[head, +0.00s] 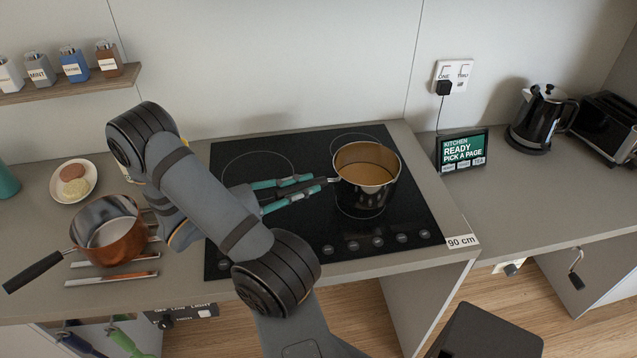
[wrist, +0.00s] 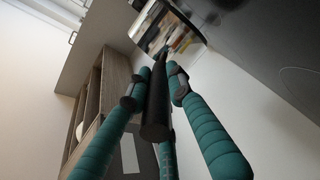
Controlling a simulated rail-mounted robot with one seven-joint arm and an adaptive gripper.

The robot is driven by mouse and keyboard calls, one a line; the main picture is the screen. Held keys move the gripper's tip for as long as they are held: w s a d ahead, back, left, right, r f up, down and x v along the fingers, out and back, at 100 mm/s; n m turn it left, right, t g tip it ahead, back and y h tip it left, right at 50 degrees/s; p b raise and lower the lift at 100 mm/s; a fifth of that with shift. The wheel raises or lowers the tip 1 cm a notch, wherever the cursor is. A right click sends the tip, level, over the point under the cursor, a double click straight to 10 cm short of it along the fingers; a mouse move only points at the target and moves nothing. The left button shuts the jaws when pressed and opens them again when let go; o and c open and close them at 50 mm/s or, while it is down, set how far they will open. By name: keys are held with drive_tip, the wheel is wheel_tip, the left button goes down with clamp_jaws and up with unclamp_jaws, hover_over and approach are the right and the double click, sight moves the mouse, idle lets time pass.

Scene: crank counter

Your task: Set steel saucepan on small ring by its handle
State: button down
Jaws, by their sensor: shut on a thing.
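The steel saucepan (head: 384,188), with brown contents, is upright over the right side of the black glass hob (head: 305,237). It overlaps the outlined rings there, the back one (head: 350,137) and the front one (head: 358,216), and hides parts of both. I cannot tell whether its base touches the glass. My gripper (head: 316,182), with teal fingers, is shut on the pan's black handle from the left. In the wrist view the handle (wrist: 156,108) runs between the fingers, with the shiny pan wall (wrist: 165,28) beyond them.
A copper saucepan (head: 112,245) stands on the left counter, near a plate of food (head: 73,184). A larger ring (head: 258,152) lies at the hob's back left, partly behind my arm. A sign (head: 462,150), kettle (head: 540,122) and toaster (head: 606,125) stand at right. The right counter's front is clear.

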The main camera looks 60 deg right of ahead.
drive_tip(key=shift+w+f, duration=0.15)
drive_tip(key=shift+f+p, duration=0.3)
drive_tip(key=shift+f, duration=1.7)
drive_tip(key=c, duration=1.5)
unclamp_jaws()
drive_tip(key=shift+c, duration=0.2)
drive_tip(key=shift+a, duration=0.1)
drive_tip(key=shift+w+a, duration=0.15)
drive_tip(key=shift+a, duration=0.05)
drive_tip(key=b+v, duration=0.3)
drive_tip(key=v, duration=0.8)
drive_tip(key=shift+a, duration=0.25)
drive_tip(key=shift+w, duration=0.1)
